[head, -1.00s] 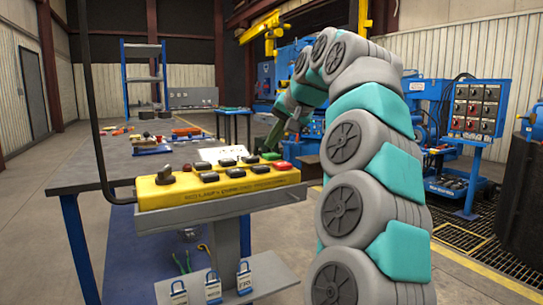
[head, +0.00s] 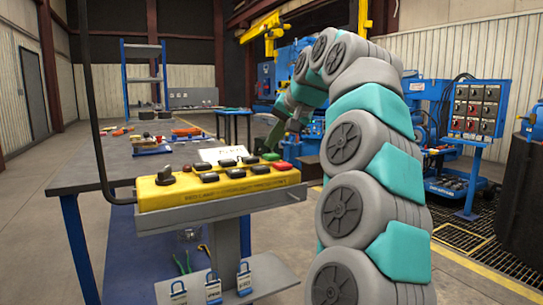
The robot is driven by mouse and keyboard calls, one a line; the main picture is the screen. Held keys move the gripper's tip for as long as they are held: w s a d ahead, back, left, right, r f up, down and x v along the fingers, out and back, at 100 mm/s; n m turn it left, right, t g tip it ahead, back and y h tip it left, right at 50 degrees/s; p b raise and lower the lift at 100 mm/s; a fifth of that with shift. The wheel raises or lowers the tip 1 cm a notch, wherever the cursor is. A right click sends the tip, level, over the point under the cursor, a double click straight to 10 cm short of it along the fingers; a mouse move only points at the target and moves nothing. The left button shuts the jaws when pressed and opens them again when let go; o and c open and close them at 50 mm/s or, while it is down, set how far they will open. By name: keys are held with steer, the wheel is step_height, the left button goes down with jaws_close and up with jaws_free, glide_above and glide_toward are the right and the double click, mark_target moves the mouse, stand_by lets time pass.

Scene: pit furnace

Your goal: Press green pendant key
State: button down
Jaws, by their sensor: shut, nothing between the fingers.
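The yellow pendant box (head: 215,189) lies on a grey stand in the middle left of the head view. The green key (head: 270,156) is at the far right end of its top face, just behind a red key (head: 281,165). My arm curves over from the right, and my dark gripper (head: 273,143) points down close above the green key. The gripper is shut and empty. I cannot tell whether its tip touches the key.
A workbench (head: 95,172) with loose items stands behind. Padlocks (head: 213,288) hang below. A switch panel (head: 475,108) stands at right.

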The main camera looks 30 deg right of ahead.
stand_by(0.5)
steer(key=shift+f+b, duration=0.35)
steer(key=shift+f, duration=0.05)
steer(key=shift+f+b, duration=0.35)
steer(key=shift+f, duration=0.15)
stand_by(0.6)
steer(key=shift+r, duration=0.1)
steer(key=shift+r+p, duration=0.85)
